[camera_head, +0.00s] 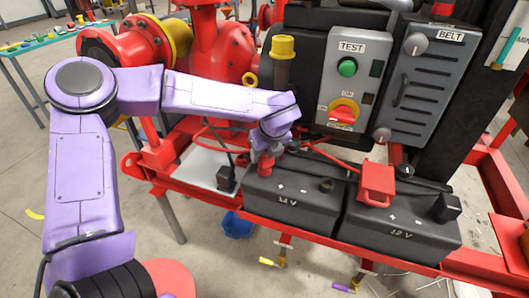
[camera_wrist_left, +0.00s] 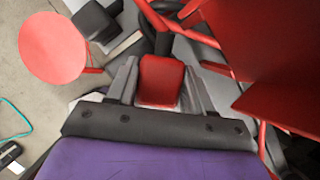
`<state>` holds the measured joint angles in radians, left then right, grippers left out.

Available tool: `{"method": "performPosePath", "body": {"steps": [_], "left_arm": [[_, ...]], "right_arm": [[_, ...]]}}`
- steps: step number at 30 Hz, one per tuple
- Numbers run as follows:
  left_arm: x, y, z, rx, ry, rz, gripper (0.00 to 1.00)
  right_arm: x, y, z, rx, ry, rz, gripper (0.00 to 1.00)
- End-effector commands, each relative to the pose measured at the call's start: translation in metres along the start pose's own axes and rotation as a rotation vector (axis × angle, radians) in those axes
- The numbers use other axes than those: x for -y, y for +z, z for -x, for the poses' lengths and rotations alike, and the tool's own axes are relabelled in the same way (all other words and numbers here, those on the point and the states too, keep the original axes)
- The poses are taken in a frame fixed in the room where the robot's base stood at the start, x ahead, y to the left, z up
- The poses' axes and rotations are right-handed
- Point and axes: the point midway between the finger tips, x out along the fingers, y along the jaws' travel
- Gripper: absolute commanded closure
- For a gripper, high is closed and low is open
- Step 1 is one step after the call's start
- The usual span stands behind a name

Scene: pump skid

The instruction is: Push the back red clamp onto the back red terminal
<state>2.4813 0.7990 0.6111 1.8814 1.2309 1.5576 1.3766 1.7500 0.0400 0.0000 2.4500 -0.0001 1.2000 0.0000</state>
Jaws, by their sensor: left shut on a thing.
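My left gripper (camera_head: 268,150) is over the back left corner of the left 12 V battery (camera_head: 300,198). It is shut on a red clamp (camera_head: 266,162), which also shows between the two grey fingers in the left wrist view (camera_wrist_left: 160,82). The clamp is low over the battery top; I cannot tell whether it touches a terminal. The terminal beneath is hidden by the clamp and gripper. Another red clamp (camera_head: 376,182) sits on the right 12 V battery (camera_head: 400,228). My right gripper is not in view.
A black clamp (camera_head: 446,207) is at the right end of the right battery. A black clamp-like block (camera_head: 227,178) stands left of the left battery. The TEST box (camera_head: 345,80) and BELT panel (camera_head: 425,80) rise close behind. Red frame rails surround the batteries.

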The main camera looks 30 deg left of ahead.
Motion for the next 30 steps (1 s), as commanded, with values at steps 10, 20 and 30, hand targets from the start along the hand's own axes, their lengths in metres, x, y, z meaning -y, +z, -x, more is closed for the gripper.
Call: {"method": "performPosePath", "body": {"steps": [10, 20, 30], "left_arm": [[0.0001, -0.003, -0.0072, 0.0, -0.001, 0.0, 0.9], [0.0001, -0.004, -0.0094, 0.0, 0.0, 0.0, 0.9], [0.0, -0.0039, -0.0093, 0.0, 0.0, 0.0, 0.19]], "right_arm": [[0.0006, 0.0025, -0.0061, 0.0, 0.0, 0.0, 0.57], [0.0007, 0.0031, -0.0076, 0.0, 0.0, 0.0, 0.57], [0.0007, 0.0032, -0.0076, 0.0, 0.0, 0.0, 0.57]]}}
